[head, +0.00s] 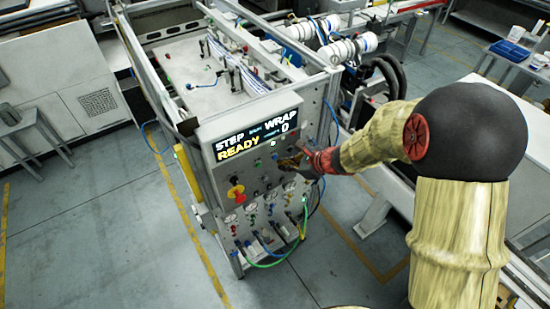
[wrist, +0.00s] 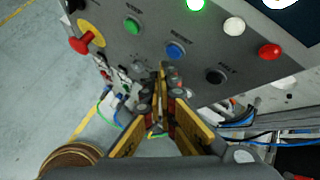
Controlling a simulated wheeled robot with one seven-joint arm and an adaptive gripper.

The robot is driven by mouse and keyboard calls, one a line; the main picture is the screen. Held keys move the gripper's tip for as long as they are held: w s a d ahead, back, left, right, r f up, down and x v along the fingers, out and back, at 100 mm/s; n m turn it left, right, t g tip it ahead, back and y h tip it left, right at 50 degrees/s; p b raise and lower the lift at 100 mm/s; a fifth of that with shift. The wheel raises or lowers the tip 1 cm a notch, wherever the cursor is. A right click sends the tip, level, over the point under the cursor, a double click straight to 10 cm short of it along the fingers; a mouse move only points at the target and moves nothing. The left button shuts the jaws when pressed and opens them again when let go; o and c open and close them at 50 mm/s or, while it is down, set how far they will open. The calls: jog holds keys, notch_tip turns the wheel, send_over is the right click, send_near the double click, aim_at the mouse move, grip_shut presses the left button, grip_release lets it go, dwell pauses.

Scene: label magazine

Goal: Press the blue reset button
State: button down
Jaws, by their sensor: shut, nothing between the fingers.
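The blue button (wrist: 175,51) is on the grey control panel, between a green button and a black knob in the wrist view. It shows as a small blue spot in the head view (head: 275,156). My gripper (wrist: 163,72) is shut and empty, its tips just below the blue button in the wrist view. I cannot tell whether they touch the panel. In the head view my gripper (head: 295,163) is in front of the panel, below the display, and hides part of it.
A green button (wrist: 132,26), white button (wrist: 234,26), red button (wrist: 269,51) and black knob (wrist: 216,76) surround it. A red emergency knob on yellow (head: 236,192) is at the left. Gauges and hoses sit below.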

jog(key=s+d, duration=0.1)
jog(key=s, duration=0.1)
jog(key=s+d+b, duration=0.1)
jog(key=s, duration=0.1)
jog(key=shift+d, duration=0.35)
dwell(0.7)
jog(key=s+f+n+g+b, duration=0.1)
jog(key=s+n+g+b, duration=0.35)
jog(key=s+n, duration=0.8)
jog(key=s+d+f+n+t+h+b, duration=0.4)
jog(key=s+d+n+h+b, duration=0.3)
jog(key=s+d+b, duration=0.6)
jog(key=d+n+b, duration=0.1)
jog(key=n+b, duration=0.1)
jog(key=b, duration=0.6)
jog(key=shift+s+d+b, duration=0.25)
jog(key=shift+s+b, duration=0.05)
jog(key=shift+s, duration=0.05)
